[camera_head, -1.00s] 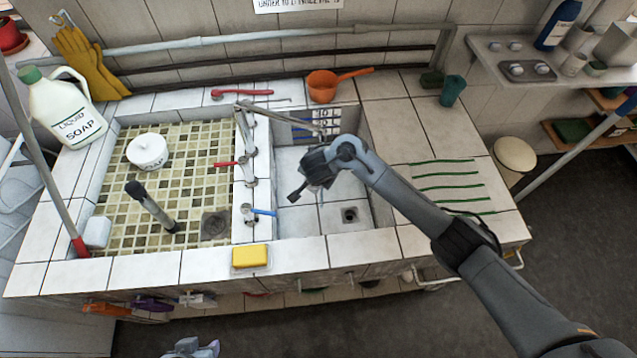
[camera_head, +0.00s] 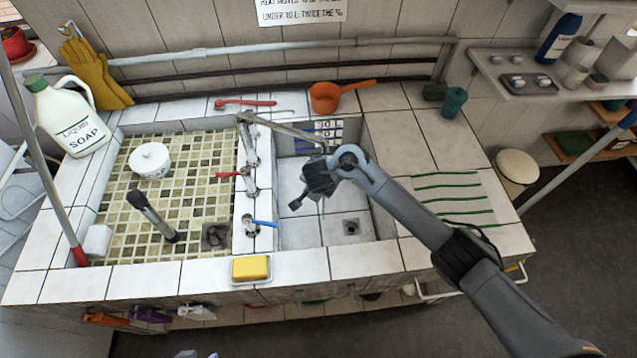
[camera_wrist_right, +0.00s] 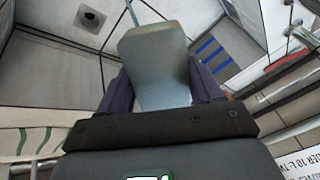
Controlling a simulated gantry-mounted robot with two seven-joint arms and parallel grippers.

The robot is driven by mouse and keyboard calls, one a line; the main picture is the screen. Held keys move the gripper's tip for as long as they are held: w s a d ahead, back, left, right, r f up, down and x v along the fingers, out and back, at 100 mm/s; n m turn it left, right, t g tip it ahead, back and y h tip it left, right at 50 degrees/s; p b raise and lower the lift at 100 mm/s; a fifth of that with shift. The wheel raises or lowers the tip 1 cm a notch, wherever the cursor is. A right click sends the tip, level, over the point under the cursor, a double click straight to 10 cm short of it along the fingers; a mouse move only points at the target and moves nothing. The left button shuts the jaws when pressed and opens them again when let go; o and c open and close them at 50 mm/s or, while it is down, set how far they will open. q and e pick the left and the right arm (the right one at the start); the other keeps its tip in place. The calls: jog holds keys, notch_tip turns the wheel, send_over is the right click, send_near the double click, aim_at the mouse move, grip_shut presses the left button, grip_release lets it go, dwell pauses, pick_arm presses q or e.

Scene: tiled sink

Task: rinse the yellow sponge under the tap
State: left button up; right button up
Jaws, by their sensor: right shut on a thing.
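The yellow sponge (camera_head: 250,268) lies on a small white dish at the front edge, below the divider between the basins. The tap spout (camera_head: 285,128) reaches over the right basin; no water shows. My right gripper (camera_head: 312,190) is over the right basin, below the spout and well apart from the sponge. In the right wrist view its dark fingers are shut on a smooth grey thing (camera_wrist_right: 155,60), which I cannot name. My left gripper is not clearly seen; only an unclear sliver shows at the bottom edge.
The left tiled basin holds a white lidded pot (camera_head: 149,160) and a dark upright post (camera_head: 152,215). A soap jug (camera_head: 72,120) stands at the back left. Blue (camera_head: 262,223) and red (camera_head: 228,174) tap handles line the divider. An orange pan (camera_head: 326,97) sits behind.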

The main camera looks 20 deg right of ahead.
jog(key=shift+s+a+r+p, duration=0.1)
jog(key=shift+s+a+p, duration=0.05)
jog(key=shift+s+p, duration=0.55)
jog(key=shift+s+a+r+p, duration=0.1)
jog(key=shift+s+p, duration=0.55)
jog(key=shift+s+a+f+p, duration=0.1)
jog(key=shift+s+a+p, duration=0.15)
jog(key=shift+s+p, duration=0.8)
jog(key=shift+s+a+f+p, duration=0.15)
jog(key=shift+s+p, duration=0.5)
jog(key=shift+s, duration=0.8)
jog(key=s+a+r+p, duration=0.1)
jog(key=s+r, duration=0.3)
jog(key=s, duration=0.1)
jog(key=shift+p, duration=0.35)
